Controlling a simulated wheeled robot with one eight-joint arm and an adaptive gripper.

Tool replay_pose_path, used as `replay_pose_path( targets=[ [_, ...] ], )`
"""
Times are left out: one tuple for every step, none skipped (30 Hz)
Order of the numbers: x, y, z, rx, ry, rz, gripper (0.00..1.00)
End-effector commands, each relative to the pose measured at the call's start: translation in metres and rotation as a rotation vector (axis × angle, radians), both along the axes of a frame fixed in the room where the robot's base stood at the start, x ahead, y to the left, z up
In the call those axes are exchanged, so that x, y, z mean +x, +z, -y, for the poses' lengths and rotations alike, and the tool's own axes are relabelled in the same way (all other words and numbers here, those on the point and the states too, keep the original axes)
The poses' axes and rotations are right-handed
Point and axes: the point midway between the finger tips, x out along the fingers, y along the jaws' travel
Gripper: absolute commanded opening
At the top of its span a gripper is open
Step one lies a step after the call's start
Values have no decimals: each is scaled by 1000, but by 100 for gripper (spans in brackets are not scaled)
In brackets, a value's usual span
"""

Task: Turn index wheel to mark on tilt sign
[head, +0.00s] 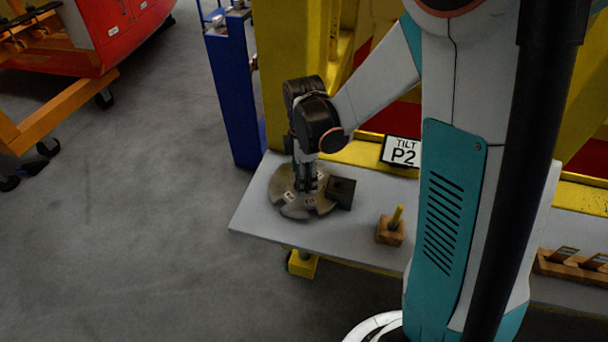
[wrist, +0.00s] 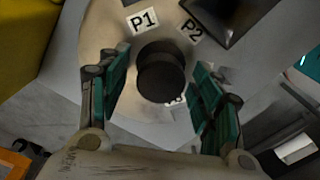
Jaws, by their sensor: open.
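The index wheel (head: 289,203) is a flat metal disc with notches, lying on the left end of the grey table. In the wrist view the wheel (wrist: 105,40) shows labels P1 and P2, and another label partly hidden by its round black knob (wrist: 160,75). P2 is the label nearest the dark block (wrist: 232,14) at the rim. My gripper (head: 307,186) points down over the wheel. In the wrist view its teal-padded fingers stand open on either side of the knob, with gaps showing. The tilt sign (head: 402,151) reads "TILT P2".
The dark block (head: 341,192) sits at the wheel's right edge. A wooden block with a yellow peg (head: 390,231) stands farther right on the table (head: 262,222). A yellow frame (head: 272,80) and a blue post (head: 232,90) rise behind.

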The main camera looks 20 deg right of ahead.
Motion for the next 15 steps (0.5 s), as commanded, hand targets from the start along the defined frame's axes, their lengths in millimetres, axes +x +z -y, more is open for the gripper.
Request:
replay_pose_path(
  targets=[
    [0,3,0,0,0,0,59],
    [0,6,0,0,0,0,59],
    [0,10,0,0,0,0,59],
    [0,14,0,0,0,0,59],
    [-1,19,0,0,0,0,59],
    [0,26,0,0,0,0,59],
    [-1,31,0,0,0,0,59],
    [-1,38,0,0,0,0,59],
    [0,46,0,0,0,0,59],
    [-1,52,0,0,0,0,59],
    [-1,58,0,0,0,0,59],
    [-1,66,0,0,0,0,59],
    [0,72,0,0,0,0,59],
    [0,77,0,0,0,0,59],
    [-1,84,0,0,0,0,59]
  ],
)
